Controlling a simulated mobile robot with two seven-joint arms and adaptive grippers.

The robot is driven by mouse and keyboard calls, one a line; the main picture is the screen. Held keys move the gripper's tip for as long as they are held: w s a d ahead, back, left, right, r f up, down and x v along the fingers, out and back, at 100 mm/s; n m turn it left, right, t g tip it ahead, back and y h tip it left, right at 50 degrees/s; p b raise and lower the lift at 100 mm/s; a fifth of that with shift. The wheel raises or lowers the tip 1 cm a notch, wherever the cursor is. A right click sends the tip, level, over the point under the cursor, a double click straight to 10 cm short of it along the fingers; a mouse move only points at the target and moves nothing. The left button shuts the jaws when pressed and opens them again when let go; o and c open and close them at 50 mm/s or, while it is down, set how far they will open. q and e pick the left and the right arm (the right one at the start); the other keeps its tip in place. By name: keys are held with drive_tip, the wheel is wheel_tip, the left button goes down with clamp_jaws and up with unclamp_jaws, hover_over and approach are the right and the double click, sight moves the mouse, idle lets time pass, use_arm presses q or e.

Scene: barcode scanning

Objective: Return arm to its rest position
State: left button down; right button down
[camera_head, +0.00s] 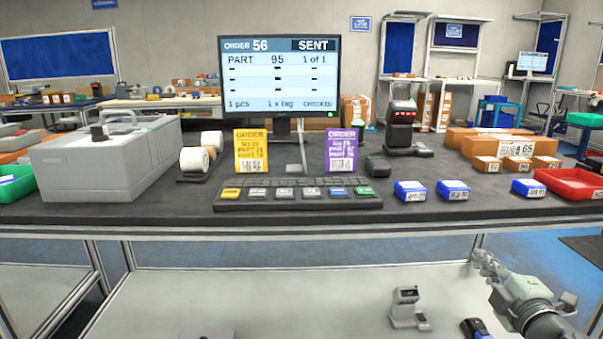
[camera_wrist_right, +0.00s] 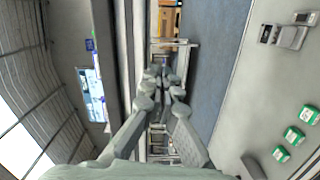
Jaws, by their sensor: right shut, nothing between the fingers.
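My right gripper (camera_head: 484,262) is at the lower right of the head view, below the table's front edge and over the lower shelf's right side. Its fingers are closed together with nothing between them; they also show in the middle of the right wrist view (camera_wrist_right: 163,77). The right arm is clear of the objects on the table. My left gripper is not in view. The monitor (camera_head: 280,75) shows order 56 as "SENT". A yellow order card (camera_head: 251,150) and a purple order card (camera_head: 341,149) stand upright behind the keyboard (camera_head: 297,196).
Small blue boxes (camera_head: 410,191) and a red tray (camera_head: 575,184) are at the table's right. A grey machine (camera_head: 105,160) is at left. A grey device (camera_head: 406,308) stands on the lower shelf (camera_head: 270,300). Green boxes (camera_wrist_right: 294,135) show in the wrist view.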

drive_tip(key=s+d+f+m+g+h, duration=0.3)
drive_tip(key=s+d+f, duration=0.15)
drive_tip(key=f, duration=0.25)
drive_tip(key=s+d+f+m+g+h, duration=0.2)
drive_tip(key=s+d+f+m+g, duration=0.15)
drive_tip(key=d+f, duration=0.3)
drive_tip(key=s+d+f+m+g+h, duration=0.1)
drive_tip(key=s+d+f+g, duration=0.2)
drive_tip(key=s+f, duration=0.35)
drive_tip(key=s+d+f+m+g+h, duration=0.1)
drive_tip(key=s+d+f+g, duration=0.25)
drive_tip(key=s, duration=0.55)
drive_tip(key=s+a+f+m+y, duration=0.2)
drive_tip(key=a+f, duration=0.2)
drive_tip(key=a, duration=0.5)
drive_tip(key=s+a+f+m+y, duration=0.1)
drive_tip(key=s+a+f+y, duration=0.1)
drive_tip(key=a+f, duration=0.3)
drive_tip(key=s+a+f+m+g+y, duration=0.1)
drive_tip(key=a+f, duration=0.3)
drive_tip(key=a, duration=0.9)
drive_tip(key=shift+s+f+m+y, duration=0.35)
drive_tip(key=shift+s+m+y, duration=0.3)
drive_tip(key=shift+m, duration=0.2)
